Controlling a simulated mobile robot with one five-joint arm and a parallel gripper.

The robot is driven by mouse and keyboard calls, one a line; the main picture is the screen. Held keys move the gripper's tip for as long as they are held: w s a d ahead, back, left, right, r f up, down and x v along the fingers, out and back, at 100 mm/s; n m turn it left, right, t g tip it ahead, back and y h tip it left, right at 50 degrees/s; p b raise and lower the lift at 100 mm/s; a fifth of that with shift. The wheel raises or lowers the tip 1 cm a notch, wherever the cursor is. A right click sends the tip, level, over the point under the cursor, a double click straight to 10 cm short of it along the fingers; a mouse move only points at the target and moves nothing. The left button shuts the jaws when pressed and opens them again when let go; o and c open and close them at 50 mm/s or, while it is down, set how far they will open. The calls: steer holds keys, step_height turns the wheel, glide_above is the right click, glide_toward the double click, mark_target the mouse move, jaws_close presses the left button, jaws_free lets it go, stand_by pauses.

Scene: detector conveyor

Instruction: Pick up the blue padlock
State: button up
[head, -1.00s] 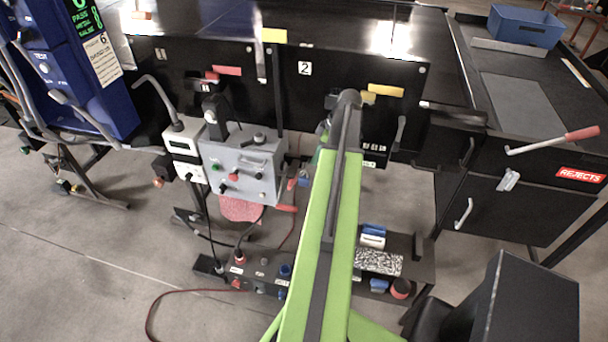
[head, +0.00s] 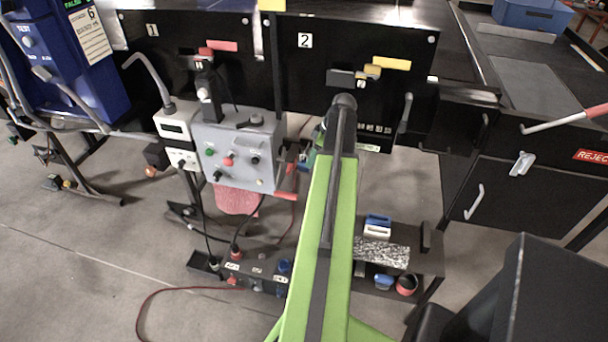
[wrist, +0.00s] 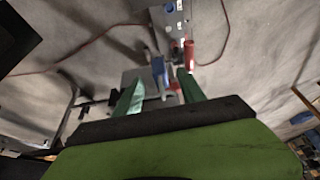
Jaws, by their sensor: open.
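My gripper (wrist: 161,78) is open in the wrist view, with two green fingers spread apart. A small blue object (wrist: 158,66), which may be the blue padlock, shows just beyond the fingertips and between them in the picture. Its shackle cannot be made out, and no contact is visible. A red cylindrical object (wrist: 189,52) is just to its right, close to the right finger's tip. In the head view my green arm covers most of the gripper and the spot it faces.
A grey control box (head: 235,152) with knobs hangs left of my arm. Low on the right, a dark shelf (head: 428,262) carries a blue-and-white item (head: 378,223). A red cable (head: 170,292) lies on the floor. A reject cabinet (head: 510,200) stands at right.

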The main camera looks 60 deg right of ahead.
mark_target(304, 162)
steer(key=b+x, duration=0.5)
steer(key=shift+w+f, duration=0.1)
steer(key=shift+f, duration=0.05)
jaws_close()
stand_by(1.3)
